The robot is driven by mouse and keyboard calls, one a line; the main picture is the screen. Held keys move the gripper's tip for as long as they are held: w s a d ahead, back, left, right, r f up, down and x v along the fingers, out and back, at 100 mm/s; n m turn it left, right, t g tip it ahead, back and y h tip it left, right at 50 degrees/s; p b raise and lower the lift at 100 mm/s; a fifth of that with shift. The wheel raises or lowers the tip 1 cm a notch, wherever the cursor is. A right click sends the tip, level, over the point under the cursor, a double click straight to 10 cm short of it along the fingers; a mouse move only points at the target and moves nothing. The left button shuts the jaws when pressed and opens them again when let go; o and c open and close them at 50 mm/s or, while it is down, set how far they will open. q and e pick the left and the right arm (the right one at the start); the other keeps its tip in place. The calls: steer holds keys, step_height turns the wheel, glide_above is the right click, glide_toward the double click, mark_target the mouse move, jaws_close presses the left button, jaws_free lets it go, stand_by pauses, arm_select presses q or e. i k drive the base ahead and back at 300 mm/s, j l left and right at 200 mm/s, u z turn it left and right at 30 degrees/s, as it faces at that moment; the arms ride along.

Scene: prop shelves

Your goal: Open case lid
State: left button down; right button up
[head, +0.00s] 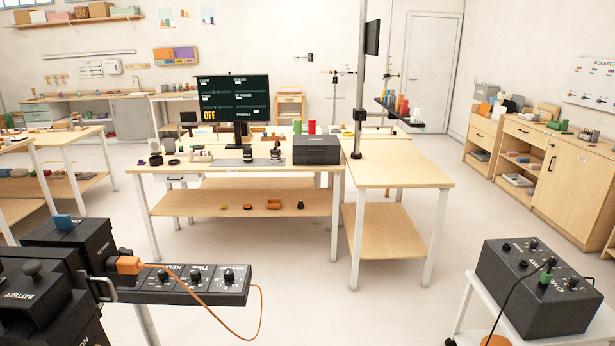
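A dark grey box-shaped case (317,150) stands at the right end of the middle wooden table (215,168). Its top looks flat and shut, and a small mark shows on its front face. The lid seam and any latch are too small to make out. The case is well away from the camera, across open floor. Neither of my grippers is in view.
Black equipment with knobs (195,279) and an orange cable fills the near left. A black box with knobs (540,287) sits on a white cart at the near right. A second table (395,172) adjoins on the right. The floor between is clear.

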mark_target(302, 144)
steer(key=i+l+z, duration=0.15)
steer(key=i, duration=0.5)
steer(key=i+l+z, duration=0.15)
steer(key=i, duration=0.5)
steer(key=i+l+z, duration=0.15)
steer(key=i, duration=0.55)
